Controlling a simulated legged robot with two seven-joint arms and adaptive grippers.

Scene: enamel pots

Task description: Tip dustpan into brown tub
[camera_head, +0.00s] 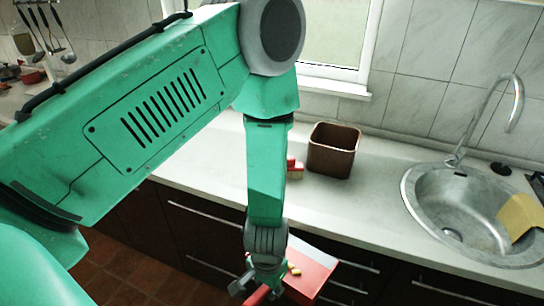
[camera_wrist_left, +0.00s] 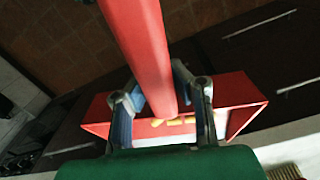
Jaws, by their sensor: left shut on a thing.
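The brown tub (camera_head: 333,152) stands upright on the counter by the wall, left of the sink. The red dustpan (camera_head: 316,268) is in front of the counter's front edge, with several small yellow pieces (camera_head: 294,270) in it. My left gripper (camera_head: 262,280) is shut on the dustpan's red handle. In the left wrist view the fingers (camera_wrist_left: 163,100) close around the handle (camera_wrist_left: 140,45), and the pan (camera_wrist_left: 238,92) lies behind them with yellow pieces (camera_wrist_left: 172,121) showing. The dustpan is apart from the tub. My right gripper is not in view.
A round metal sink (camera_head: 425,205) with a tall faucet (camera_head: 515,105) is at the right, with a yellow cloth (camera_head: 518,218) on its edge. A small red and white item (camera_head: 295,169) sits left of the tub, partly behind my arm. Counter (camera_head: 350,215) in front of the tub is clear.

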